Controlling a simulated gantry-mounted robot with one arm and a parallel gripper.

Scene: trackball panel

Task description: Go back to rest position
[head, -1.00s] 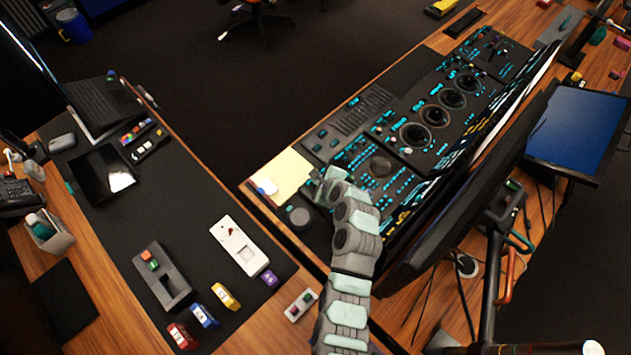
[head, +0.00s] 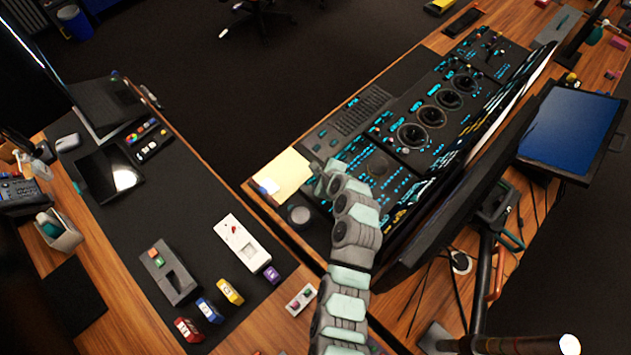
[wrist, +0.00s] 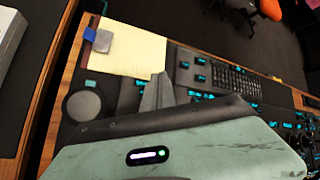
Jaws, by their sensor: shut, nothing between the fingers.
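My gripper (head: 318,182) is over the left end of the control panel (head: 400,165), close to the yellow notepad (head: 283,174). In the wrist view its grey finger (wrist: 158,92) shows in front of the notepad (wrist: 122,48), with no object at the tip. The fingers look shut and empty.
A large monitor (head: 450,215) stands along the panel's right side, near my arm. On the left desk are a tablet (head: 108,172), a white box (head: 242,243) and several coloured labelled blocks (head: 228,291). Dark floor lies between the desks.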

